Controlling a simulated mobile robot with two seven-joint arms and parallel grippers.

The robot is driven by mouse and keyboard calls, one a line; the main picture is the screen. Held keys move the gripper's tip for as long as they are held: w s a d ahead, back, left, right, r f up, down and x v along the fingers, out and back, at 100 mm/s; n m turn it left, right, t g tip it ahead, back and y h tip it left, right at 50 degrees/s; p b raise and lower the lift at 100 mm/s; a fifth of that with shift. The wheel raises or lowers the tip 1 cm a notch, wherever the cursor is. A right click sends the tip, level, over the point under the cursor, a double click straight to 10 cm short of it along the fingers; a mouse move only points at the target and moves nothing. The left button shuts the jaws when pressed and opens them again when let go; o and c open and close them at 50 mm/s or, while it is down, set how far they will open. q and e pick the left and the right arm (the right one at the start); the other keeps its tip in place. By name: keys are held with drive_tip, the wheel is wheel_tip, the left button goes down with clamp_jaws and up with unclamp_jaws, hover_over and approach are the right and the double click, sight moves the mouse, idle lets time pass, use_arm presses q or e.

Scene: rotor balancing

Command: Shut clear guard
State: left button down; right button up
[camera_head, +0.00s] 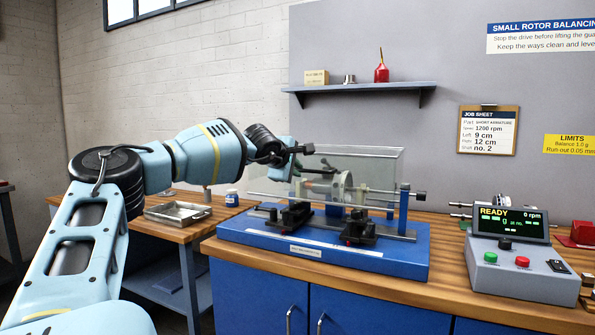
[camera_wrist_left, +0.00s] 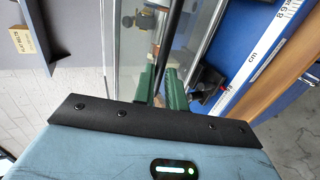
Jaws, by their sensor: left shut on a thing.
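The clear guard (camera_head: 385,165) is a see-through panel standing over the balancing machine's blue base (camera_head: 405,253). A rotor (camera_head: 345,187) on its shaft shows through it or beside it. My left gripper (camera_head: 298,170) is at the guard's left front side. In the left wrist view its green fingers (camera_wrist_left: 163,88) are closed around a dark bar (camera_wrist_left: 177,45) running along the clear panel (camera_wrist_left: 128,60). I cannot tell exactly how far the guard stands from its base. My right gripper is not in view.
A control box (camera_head: 522,255) reading READY and 0 rpm stands at the right of the bench. A metal tray (camera_head: 178,213) and a small jar (camera_head: 232,198) are on the left table. A shelf (camera_head: 360,88) hangs on the wall behind.

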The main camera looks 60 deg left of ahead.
use_arm(q)
drive_tip(key=f, duration=0.3)
drive_tip(key=shift+d+f+g+h, duration=0.15)
drive_tip(key=shift+d+g+h, duration=0.05)
drive_tip(key=shift+g+h, duration=0.1)
drive_tip(key=c, duration=1.5)
unclamp_jaws()
drive_tip(key=shift+s+d+r, duration=0.1)
drive_tip(key=shift+s+r, duration=0.1)
drive_tip(key=shift+s, duration=0.1)
drive_tip(key=shift+d, duration=0.1)
drive_tip(key=shift+a+r+b+v, duration=0.1)
drive_tip(key=shift+r+b+v, duration=0.1)
drive_tip(key=shift+v, duration=1.15)
drive_tip(key=shift+a+r+b+v, duration=0.1)
drive_tip(key=shift+b+v, duration=0.1)
drive_tip(key=shift+v, duration=1.2)
drive_tip(key=shift+r+b+v, duration=0.1)
drive_tip(key=shift+b+v, duration=0.1)
drive_tip(key=shift+v, duration=1.15)
drive_tip(key=shift+w, duration=0.1)
